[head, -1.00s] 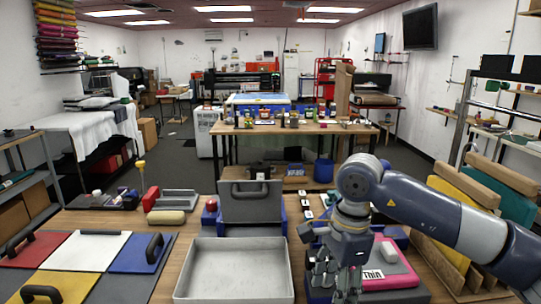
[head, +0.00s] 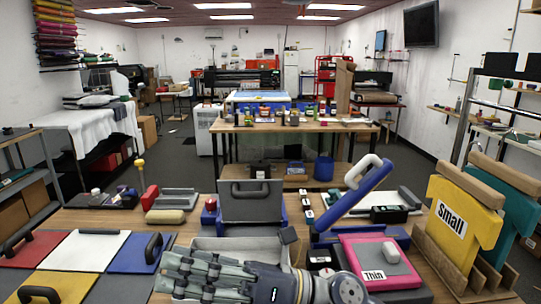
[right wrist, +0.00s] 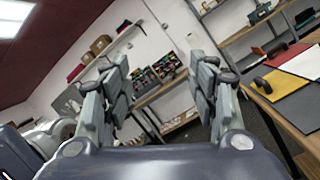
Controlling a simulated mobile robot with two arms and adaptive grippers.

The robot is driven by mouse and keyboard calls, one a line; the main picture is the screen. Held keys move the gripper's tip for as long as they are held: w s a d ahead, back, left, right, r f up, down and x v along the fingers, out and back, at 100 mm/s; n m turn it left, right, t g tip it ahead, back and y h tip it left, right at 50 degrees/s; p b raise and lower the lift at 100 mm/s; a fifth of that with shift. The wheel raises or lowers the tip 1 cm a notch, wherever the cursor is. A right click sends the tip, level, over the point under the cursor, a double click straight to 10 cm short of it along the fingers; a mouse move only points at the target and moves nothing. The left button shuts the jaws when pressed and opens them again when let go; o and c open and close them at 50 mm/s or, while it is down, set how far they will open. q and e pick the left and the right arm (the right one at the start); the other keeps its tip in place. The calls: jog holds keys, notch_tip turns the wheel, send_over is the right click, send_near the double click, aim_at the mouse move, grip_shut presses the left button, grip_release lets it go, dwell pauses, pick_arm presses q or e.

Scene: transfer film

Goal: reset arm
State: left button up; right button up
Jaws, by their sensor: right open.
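My right gripper (head: 205,275) lies across the front of the table in the head view, in front of the grey tray (head: 245,248), and hides much of it. Its fingers point left. In the right wrist view the same gripper (right wrist: 160,85) has its two fingers spread wide apart with nothing between them. It faces the room's shelves. My left gripper does not show in either view.
A heat press with a raised blue arm (head: 350,205) stands right of centre. A pink pad labelled Thin (head: 365,262) lies before it. A yellow Small board (head: 452,222) stands in a wooden rack at right. Coloured mats (head: 85,250) cover the table's left.

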jog(key=w+d+f+m+t+h, duration=0.1)
jog(key=w+d+m+t+h, duration=0.5)
jog(key=m+t, duration=0.55)
jog(key=w+d+f+m+t+h, duration=0.25)
jog(key=w+d+m+t, duration=0.5)
jog(key=m, duration=0.75)
jog(key=s+d+f+m+g+h, duration=0.2)
jog(key=d+f+m+h, duration=0.4)
jog(key=f, duration=0.3)
jog(key=s+d+f+m+g+h, duration=0.1)
jog(key=s+d+f+m+h, duration=0.1)
jog(key=d+f+m+h, duration=0.6)
jog(key=s+d+f+m+g+y, duration=0.1)
jog(key=s+d+f+m+g, duration=0.2)
jog(key=s+f+g, duration=0.55)
jog(key=s+d+f+m+g+y, duration=0.1)
jog(key=s+d+f+m+g, duration=0.15)
jog(key=s+f, duration=1.15)
jog(key=s+f+g, duration=0.2)
jog(key=s+f, duration=0.1)
jog(key=f, duration=2.1)
jog(key=s+d+f+g, duration=0.1)
jog(key=s+d+f, duration=0.1)
jog(key=s+f, duration=1.4)
jog(key=shift+s+d+f+n+h, duration=0.2)
jog(key=shift+s+n+h, duration=0.2)
jog(key=shift+s, duration=0.2)
